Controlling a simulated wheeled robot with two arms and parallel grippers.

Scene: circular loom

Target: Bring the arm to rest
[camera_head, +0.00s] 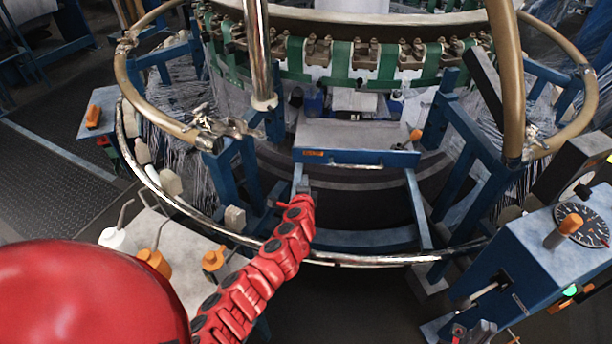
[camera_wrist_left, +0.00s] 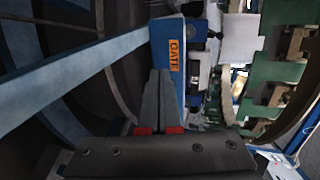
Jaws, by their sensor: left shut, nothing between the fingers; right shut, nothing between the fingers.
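My left arm (camera_head: 262,270), red and jointed, reaches in from the lower left in the head view. Its left gripper (camera_head: 304,184) is in front of the blue frame of the loom (camera_head: 350,157). In the left wrist view, the grey fingers of the left gripper (camera_wrist_left: 159,88) are together with nothing between them. Their tips appear in front of a blue beam with an orange "GATE" label (camera_wrist_left: 176,56); I cannot tell whether they touch it. My right gripper does not show clearly in either view.
A curved metal rail (camera_head: 375,260) runs around the loom's front. A blue cabinet with a dial (camera_head: 588,228) stands at the right. Orange-topped bottles (camera_head: 214,262) stand on a bench at the lower left. Dark open floor (camera_head: 345,300) lies in front of the rail.

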